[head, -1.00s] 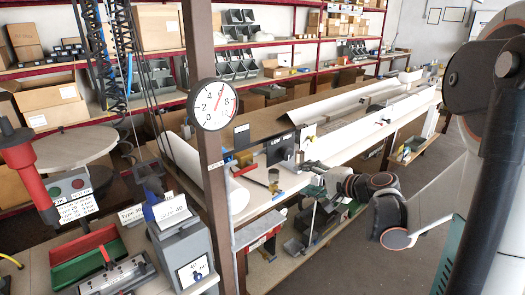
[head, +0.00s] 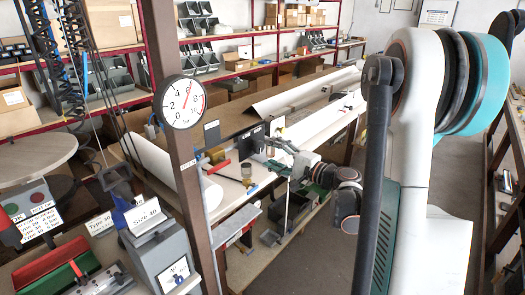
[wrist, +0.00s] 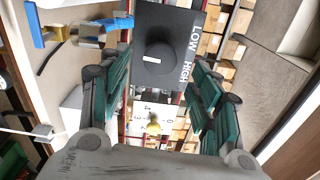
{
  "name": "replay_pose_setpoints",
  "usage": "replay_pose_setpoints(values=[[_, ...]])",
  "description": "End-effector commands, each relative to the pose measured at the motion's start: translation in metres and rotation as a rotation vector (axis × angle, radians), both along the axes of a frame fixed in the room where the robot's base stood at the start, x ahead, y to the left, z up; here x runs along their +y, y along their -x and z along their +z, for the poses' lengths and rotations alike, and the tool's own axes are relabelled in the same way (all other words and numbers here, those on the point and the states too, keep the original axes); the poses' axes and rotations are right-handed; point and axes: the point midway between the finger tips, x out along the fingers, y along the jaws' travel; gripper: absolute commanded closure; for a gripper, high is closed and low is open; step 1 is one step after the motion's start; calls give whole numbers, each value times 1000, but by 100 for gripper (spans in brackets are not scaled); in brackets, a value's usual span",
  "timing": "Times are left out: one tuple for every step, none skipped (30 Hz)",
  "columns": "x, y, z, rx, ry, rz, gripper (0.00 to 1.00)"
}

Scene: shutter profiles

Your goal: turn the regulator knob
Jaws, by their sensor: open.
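The regulator knob (wrist: 155,60) is a round black knob with a white mark, on a dark box lettered LOW and HIGH. In the wrist view it lies between my two green fingers, toward their tips. My gripper (wrist: 158,78) is open, with a finger on either side and no contact visible. In the head view the dark regulator box (head: 251,139) stands on the white bench, and my gripper (head: 277,147) is close to its right side. The knob is too small to make out in the head view.
A white panel with numbers and a brass-coloured knob (wrist: 153,124) is beside the regulator box. A round gauge (head: 183,102) hangs on the brown post (head: 170,60). Shelves with boxes stand behind.

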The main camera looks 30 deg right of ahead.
Motion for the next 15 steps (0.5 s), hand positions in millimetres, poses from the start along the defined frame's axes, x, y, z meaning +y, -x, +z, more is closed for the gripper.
replay_pose_setpoints(values=[[4, -9, -1, 0, 0, 3, 42], [6, -14, -1, 0, 0, 3, 42], [8, -19, 0, 0, 0, 3, 42], [9, -23, 0, 0, 0, 3, 42], [10, -27, 0, 0, 0, 2, 42], [12, -31, 0, 0, 0, 2, 42], [13, -34, 0, 0, 0, 2, 42], [14, -36, 0, 0, 0, 2, 42], [14, -39, 0, 0, 0, 1, 42], [15, -40, 0, 0, 0, 1, 42], [15, -42, 0, 0, 0, 0, 42], [16, -43, 0, 0, 0, 0, 42], [16, -44, 0, 0, 0, 0, 42], [16, -44, 0, 0, 0, 0, 42], [16, -44, 0, 0, 0, -1, 42]])
